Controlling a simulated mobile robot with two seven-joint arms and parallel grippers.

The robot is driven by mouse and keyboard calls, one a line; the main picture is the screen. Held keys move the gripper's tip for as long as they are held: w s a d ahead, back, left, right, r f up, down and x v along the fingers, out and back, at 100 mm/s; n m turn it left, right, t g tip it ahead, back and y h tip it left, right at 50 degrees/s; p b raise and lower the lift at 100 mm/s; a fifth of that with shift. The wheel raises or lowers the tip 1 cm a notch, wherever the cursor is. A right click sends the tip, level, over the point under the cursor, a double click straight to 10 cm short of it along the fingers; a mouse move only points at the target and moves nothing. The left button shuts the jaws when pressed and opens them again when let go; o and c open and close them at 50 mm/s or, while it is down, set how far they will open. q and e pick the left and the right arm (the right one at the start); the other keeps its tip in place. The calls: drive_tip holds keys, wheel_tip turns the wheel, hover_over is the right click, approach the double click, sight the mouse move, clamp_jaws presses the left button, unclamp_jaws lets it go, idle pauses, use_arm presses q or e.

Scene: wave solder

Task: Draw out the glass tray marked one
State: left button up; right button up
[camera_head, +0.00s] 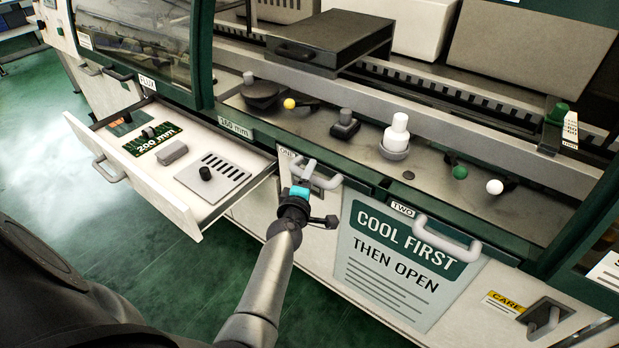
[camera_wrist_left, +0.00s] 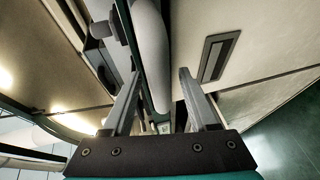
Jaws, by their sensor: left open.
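The tray marked ONE (camera_head: 288,153) is in the machine front under the ledge, with its front flush and its pale bar handle (camera_head: 329,180) facing me. My left gripper (camera_head: 304,178) is at the left part of this handle, and my wrist hides some of the front below. In the left wrist view the open fingers (camera_wrist_left: 160,80) stand on either side of a pale rounded bar (camera_wrist_left: 150,45), with a gap visible on the right side. Whether either finger touches the bar, I cannot tell. The glass itself is hidden. My right gripper is out of view.
A drawer (camera_head: 150,189) stands pulled out on the left, holding a 200 mm card and grey parts. Knobs line the ledge above. Green floor (camera_head: 50,150) is clear at left.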

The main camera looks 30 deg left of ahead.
use_arm(q)
clamp_jaws()
idle(0.4)
idle(1.0)
